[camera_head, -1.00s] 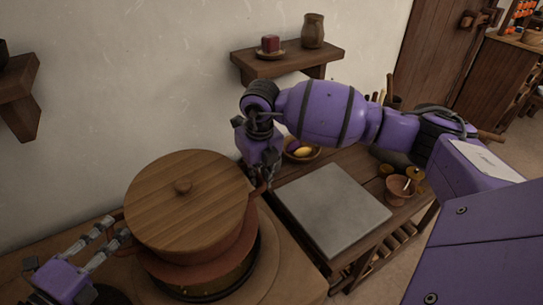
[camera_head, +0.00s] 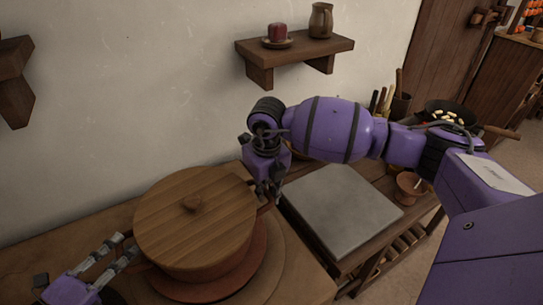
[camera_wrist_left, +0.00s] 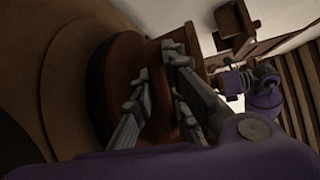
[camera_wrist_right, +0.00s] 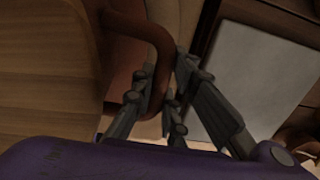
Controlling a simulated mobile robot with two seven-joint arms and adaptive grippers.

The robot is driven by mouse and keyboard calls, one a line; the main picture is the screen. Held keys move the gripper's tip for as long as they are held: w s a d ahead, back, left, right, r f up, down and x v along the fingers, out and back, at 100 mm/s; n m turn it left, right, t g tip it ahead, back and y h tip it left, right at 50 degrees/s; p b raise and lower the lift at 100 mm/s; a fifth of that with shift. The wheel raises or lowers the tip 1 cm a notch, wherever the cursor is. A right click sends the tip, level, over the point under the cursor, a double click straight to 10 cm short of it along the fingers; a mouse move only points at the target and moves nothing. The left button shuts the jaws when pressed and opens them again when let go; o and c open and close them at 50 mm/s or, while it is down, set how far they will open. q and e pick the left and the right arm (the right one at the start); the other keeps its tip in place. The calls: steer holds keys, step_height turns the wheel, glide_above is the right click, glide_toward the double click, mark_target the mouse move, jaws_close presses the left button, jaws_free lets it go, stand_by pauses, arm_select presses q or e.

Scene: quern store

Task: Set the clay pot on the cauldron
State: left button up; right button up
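The clay pot (camera_head: 262,247) is reddish brown, under a round wooden lid (camera_head: 195,235) with a knob. It is above the cauldron, whose dark side (camera_wrist_left: 97,80) shows in the left wrist view. The lid and pot hide most of the cauldron from my head, and I cannot tell whether pot and cauldron touch. My left gripper (camera_head: 124,247) is closed around the pot's left handle (camera_wrist_left: 157,100). My right gripper (camera_head: 270,192) is closed around the right handle, a loop (camera_wrist_right: 150,35) in the right wrist view. The pot looks about level.
A pale round slab (camera_head: 290,262) lies around the cauldron's base. A grey square plate (camera_head: 345,212) lies on the wooden bench to the right, with a bowl (camera_head: 410,187) and a pan (camera_head: 450,116) beyond.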

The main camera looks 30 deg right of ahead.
arm_select(q)
steer(key=o, duration=0.4)
steer(key=shift+r, duration=0.15)
arm_select(e)
steer(key=o, duration=0.4)
steer(key=shift+a+r, duration=0.15)
steer(key=shift+r, duration=0.15)
arm_select(q)
steer(key=shift+o, duration=0.2)
arm_select(e)
steer(key=shift+o, duration=0.2)
arm_select(q)
steer(key=shift+s+a, duration=0.15)
steer(key=shift+a, duration=0.05)
arm_select(e)
steer(key=shift+r, duration=0.1)
arm_select(q)
steer(key=v, duration=1.1)
steer(key=shift+s+a, duration=0.2)
arm_select(e)
step_height(320, 180, up, 12)
steer(key=shift+s, duration=0.45)
steer(key=shift+f, duration=0.3)
